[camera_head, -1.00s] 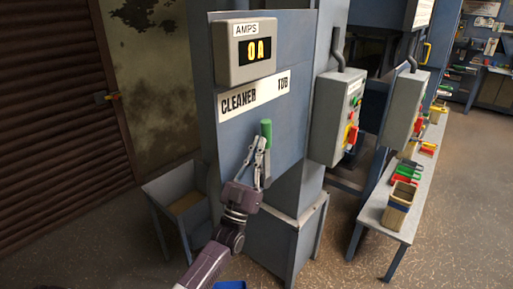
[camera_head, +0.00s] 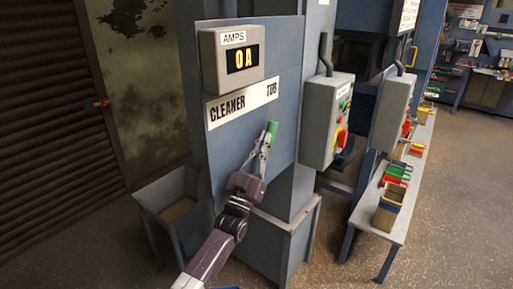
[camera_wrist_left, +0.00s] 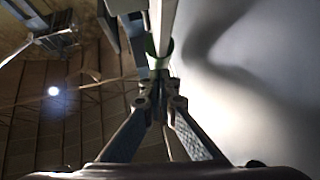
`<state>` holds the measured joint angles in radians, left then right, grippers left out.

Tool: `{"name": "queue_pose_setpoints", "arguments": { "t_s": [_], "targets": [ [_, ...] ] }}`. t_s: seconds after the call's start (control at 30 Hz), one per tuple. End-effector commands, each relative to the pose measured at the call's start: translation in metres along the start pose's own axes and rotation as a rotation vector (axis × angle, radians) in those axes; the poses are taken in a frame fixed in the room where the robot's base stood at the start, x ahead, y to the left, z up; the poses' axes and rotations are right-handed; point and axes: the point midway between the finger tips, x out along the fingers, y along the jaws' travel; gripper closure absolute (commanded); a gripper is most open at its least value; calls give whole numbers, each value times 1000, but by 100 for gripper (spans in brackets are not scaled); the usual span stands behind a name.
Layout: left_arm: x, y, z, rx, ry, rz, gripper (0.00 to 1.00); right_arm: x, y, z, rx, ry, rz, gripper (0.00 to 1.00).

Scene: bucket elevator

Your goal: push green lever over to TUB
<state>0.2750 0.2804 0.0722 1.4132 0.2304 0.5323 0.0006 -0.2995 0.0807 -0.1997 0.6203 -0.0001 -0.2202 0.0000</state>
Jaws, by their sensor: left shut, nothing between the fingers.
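The green lever (camera_head: 271,129) stands on the blue-grey panel, below the white label strip (camera_head: 242,103) that reads CLEANER at left and TUB at right. The lever tilts right, with its top under the TUB end. My left gripper (camera_head: 267,138) is shut and empty at the lever, its fingertips overlapping the lever's lower part in the head view. In the left wrist view the closed fingers (camera_wrist_left: 160,82) meet just below a green ring-like part of the lever (camera_wrist_left: 160,52). Whether they touch it cannot be told. My right gripper is not in view.
An AMPS display (camera_head: 240,54) reading 0A sits above the label. A grey control box (camera_head: 326,115) with a red-and-yellow switch stands to the right. A bench (camera_head: 375,215) with bins and tools is farther right. A metal hopper (camera_head: 165,205) stands low at left.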

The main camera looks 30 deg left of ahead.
Motion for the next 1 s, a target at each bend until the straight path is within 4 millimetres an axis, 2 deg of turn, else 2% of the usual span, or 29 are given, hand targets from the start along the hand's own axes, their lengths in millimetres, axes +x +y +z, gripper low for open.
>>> {"name": "queue_pose_setpoints", "arguments": {
  "t_s": [0.17, 0.43, 1.0],
  "targets": [
    [13, 3, 11, 18, -104, 16, 100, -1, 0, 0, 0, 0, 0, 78],
    [21, 6, 26, 15, -99, 14, 100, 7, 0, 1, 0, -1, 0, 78],
    [23, 7, 28, 16, -99, 14, 100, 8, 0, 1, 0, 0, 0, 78]
  ]
}}
